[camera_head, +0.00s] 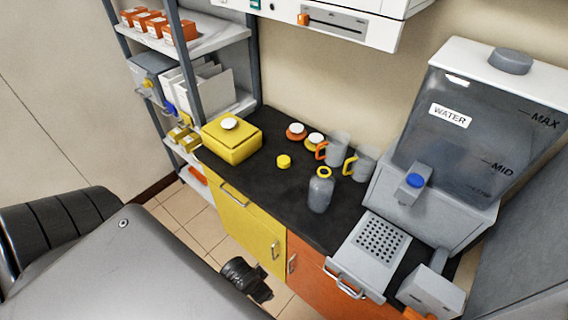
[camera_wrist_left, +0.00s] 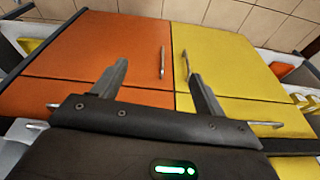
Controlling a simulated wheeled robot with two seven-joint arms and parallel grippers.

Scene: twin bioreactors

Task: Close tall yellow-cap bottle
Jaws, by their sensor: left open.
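A grey bottle (camera_head: 320,192) with a yellow ring at its neck stands upright on the black counter (camera_head: 262,186). Its top looks open. A loose yellow cap (camera_head: 283,161) lies on the counter to the left of the bottle and behind it. My left gripper (camera_wrist_left: 158,76) is open and empty in the left wrist view, facing the orange and yellow cabinet doors. In the head view a dark part of it (camera_head: 246,277) shows low in front of the cabinets, below counter height and well apart from bottle and cap. My right gripper is not in view.
A yellow box (camera_head: 232,140) stands at the counter's left end. Two mugs (camera_head: 337,148) and two small round lidded things (camera_head: 297,132) are behind the bottle. A grey perforated tray (camera_head: 380,243) and a water tank (camera_head: 462,130) are at right. Counter around the cap is clear.

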